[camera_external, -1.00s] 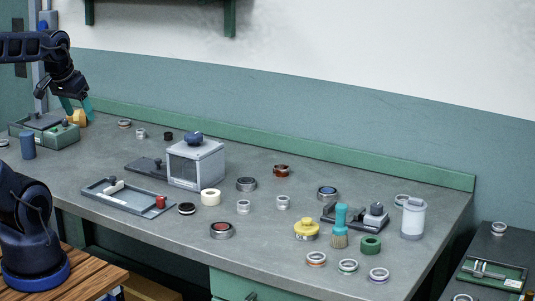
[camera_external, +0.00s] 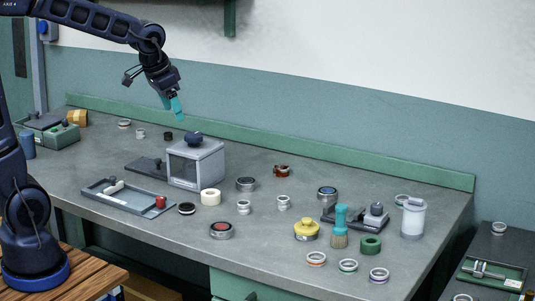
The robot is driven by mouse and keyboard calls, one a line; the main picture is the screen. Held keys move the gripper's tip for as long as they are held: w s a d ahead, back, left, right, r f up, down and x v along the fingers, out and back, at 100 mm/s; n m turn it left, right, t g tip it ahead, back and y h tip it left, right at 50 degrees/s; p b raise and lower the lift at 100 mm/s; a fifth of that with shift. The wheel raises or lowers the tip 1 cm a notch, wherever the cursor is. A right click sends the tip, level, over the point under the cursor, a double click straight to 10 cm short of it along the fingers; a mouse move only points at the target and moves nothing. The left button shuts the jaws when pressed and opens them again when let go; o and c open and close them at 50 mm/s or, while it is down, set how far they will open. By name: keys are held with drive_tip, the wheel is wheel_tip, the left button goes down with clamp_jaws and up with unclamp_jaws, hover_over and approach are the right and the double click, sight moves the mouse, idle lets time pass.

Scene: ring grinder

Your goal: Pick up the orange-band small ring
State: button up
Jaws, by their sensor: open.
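A small ring with an orange band (camera_external: 316,258) lies flat near the front right edge of the grey bench. A green-banded ring (camera_external: 348,265) and a purple-banded ring (camera_external: 379,275) lie to its right. My gripper (camera_external: 174,108) has teal fingers and hangs in the air above the back left of the bench, just behind the grey box with a blue knob. It is open and holds nothing visible. It is far to the left of the orange-band ring.
The grey box (camera_external: 196,163) stands at mid-left. A yellow pot (camera_external: 306,230), an upright teal-handled brush (camera_external: 340,228) and a green ring (camera_external: 371,245) stand close behind the small rings. A white container (camera_external: 413,219) is farther right. A shallow tray (camera_external: 125,197) lies front left.

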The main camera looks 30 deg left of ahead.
drive_tip(key=w+d+f+m+g+h, duration=0.1)
drive_tip(key=d+f+m, duration=0.2)
drive_tip(key=d+f, duration=0.8)
drive_tip(key=w+d+f+m+g, duration=0.1)
drive_tip(key=d+f+m, duration=0.15)
drive_tip(key=d, duration=1.55)
drive_tip(key=s+d+f+m, duration=0.2)
drive_tip(key=s+d+f, duration=0.1)
drive_tip(key=d+f, duration=0.55)
drive_tip(key=shift+g+h, duration=0.3)
drive_tip(key=x, duration=0.3)
drive_tip(key=d+x, duration=0.1)
drive_tip(key=x, duration=0.1)
drive_tip(key=d+x, duration=0.1)
drive_tip(key=x, duration=0.2)
drive_tip(key=shift+d, duration=0.1)
drive_tip(key=shift+c, duration=0.5)
drive_tip(key=c, duration=1)
